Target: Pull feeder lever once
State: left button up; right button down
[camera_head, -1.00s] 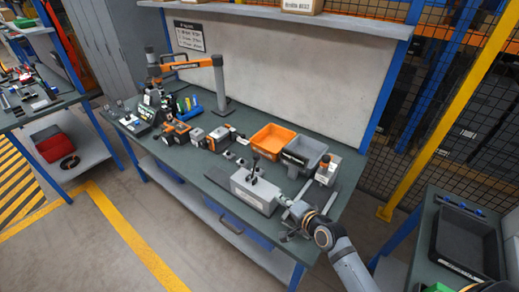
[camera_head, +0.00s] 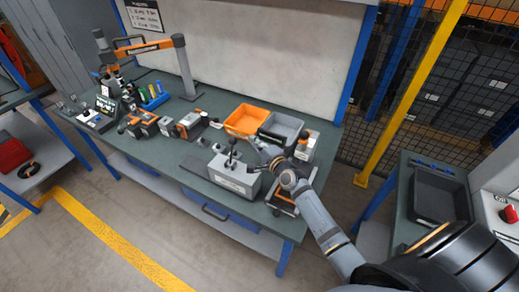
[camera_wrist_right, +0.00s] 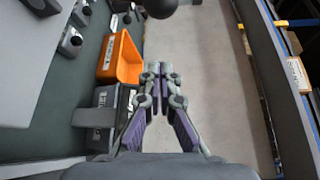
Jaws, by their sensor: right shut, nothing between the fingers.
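The feeder is a light grey box (camera_head: 240,181) near the front edge of the green bench. Its lever (camera_head: 232,152) stands up from the top, with a dark knob. In the right wrist view a large dark round knob (camera_wrist_right: 160,8), apparently the lever's, shows at the top edge, beyond the fingertips. My right gripper (camera_head: 258,145) is shut and empty, to the right of the lever and a little apart from it. Its closed fingers (camera_wrist_right: 160,70) show in the right wrist view. My left gripper is not in view.
An orange bin (camera_head: 236,122) and a grey bin (camera_head: 292,128) stand behind the feeder. A small boxed device (camera_head: 308,140) stands right of them. Several parts and an orange-armed stand (camera_head: 185,70) are at the left. A black tray (camera_head: 436,192) lies on the right bench.

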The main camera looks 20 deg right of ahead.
aim_at(232, 151)
jog(key=a, duration=0.1)
jog(key=w+a+p, duration=0.1)
jog(key=a, duration=0.2)
jog(key=shift+w+r+p, duration=0.2)
jog(key=shift+w+p, duration=0.05)
jog(key=shift+p, duration=0.15)
